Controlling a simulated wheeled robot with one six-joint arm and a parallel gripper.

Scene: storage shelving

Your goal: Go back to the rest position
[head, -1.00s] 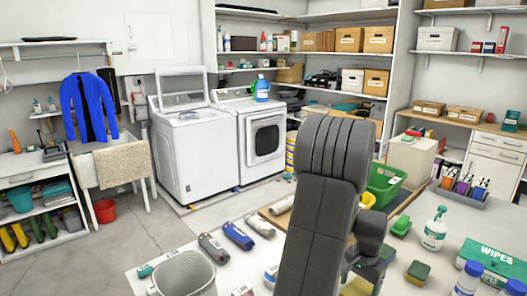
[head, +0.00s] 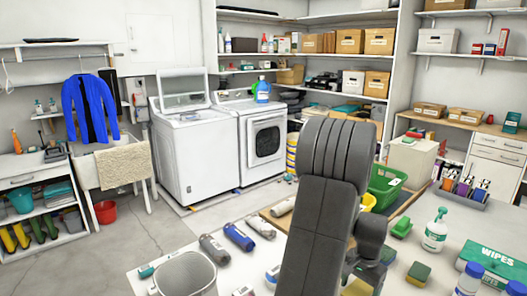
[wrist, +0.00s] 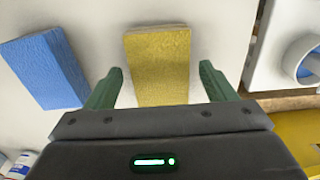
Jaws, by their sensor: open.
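My gripper (wrist: 160,82) shows in the wrist view with its two green fingers spread apart. It is open and holds nothing. A yellow sponge (wrist: 157,62) lies on the white table beyond and between the fingertips. A blue sponge (wrist: 45,68) lies to the left of the left finger. In the head view my dark grey arm stands upright in front of the table, and its bulk hides most of the gripper and part of the table top.
The white table (head: 145,283) holds a grey bin (head: 186,275), several bottles, a green-and-yellow sponge (head: 418,273), a soap pump bottle (head: 435,232) and a wipes box (head: 490,262). A green basket (head: 384,190) stands behind my arm. Open floor lies at the left.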

